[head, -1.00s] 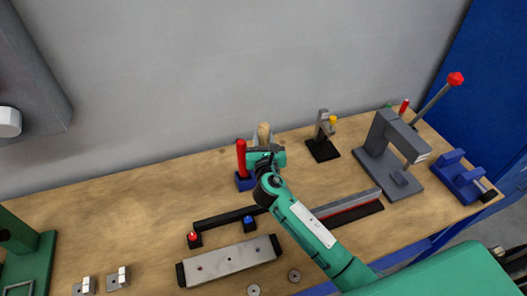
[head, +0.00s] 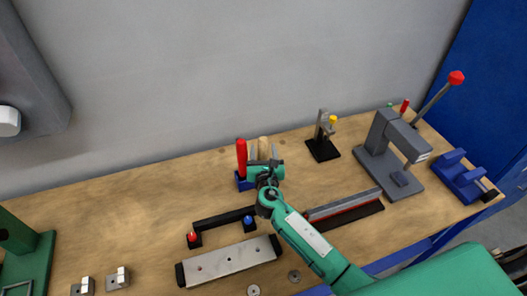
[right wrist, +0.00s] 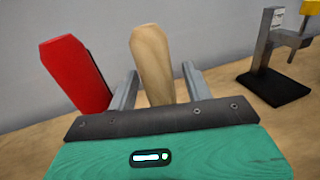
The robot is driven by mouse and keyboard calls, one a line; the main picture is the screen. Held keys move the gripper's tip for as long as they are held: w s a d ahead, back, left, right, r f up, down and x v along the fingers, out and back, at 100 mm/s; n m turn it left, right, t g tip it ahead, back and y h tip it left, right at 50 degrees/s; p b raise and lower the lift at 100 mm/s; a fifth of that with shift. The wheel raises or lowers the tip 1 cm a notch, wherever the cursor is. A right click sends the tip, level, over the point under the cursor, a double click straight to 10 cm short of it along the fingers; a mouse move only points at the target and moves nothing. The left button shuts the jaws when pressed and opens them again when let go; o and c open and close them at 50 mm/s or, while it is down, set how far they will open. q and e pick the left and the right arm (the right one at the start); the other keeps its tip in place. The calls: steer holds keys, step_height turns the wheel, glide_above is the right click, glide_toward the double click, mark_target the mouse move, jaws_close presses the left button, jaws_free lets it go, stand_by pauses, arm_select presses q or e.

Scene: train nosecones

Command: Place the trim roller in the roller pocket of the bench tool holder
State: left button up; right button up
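The trim roller's light wooden handle (head: 263,148) stands upright beside a red-handled tool (head: 241,158) at the blue bench tool holder (head: 241,184). In the right wrist view the wooden handle (right wrist: 152,62) rises between my right gripper's two fingers (right wrist: 163,88), with a visible gap at the right finger and a thin one at the left. My right gripper (head: 264,157) is open around it. The roller's lower end and the pocket are hidden behind my gripper, so I cannot tell how it is seated. The red handle (right wrist: 78,72) is just left of the fingers. My left gripper is not in view.
A black stand with a yellow-topped clamp (head: 323,145) is to the right, with a grey press (head: 390,155) beyond. A grey plate (head: 230,261) and red and blue buttons (head: 193,237) lie in front. The bench's left middle is clear.

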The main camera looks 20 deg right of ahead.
steer(key=shift+r, duration=0.2)
steer(key=shift+s+f, duration=0.2)
steer(key=shift+s, duration=0.1)
steer(key=b+v, duration=0.2)
steer(key=v, duration=0.9)
steer(key=shift+s+r+b, duration=0.15)
steer(key=shift+s+b, duration=0.05)
steer(key=shift+b, duration=0.15)
steer(key=shift+a, duration=0.1)
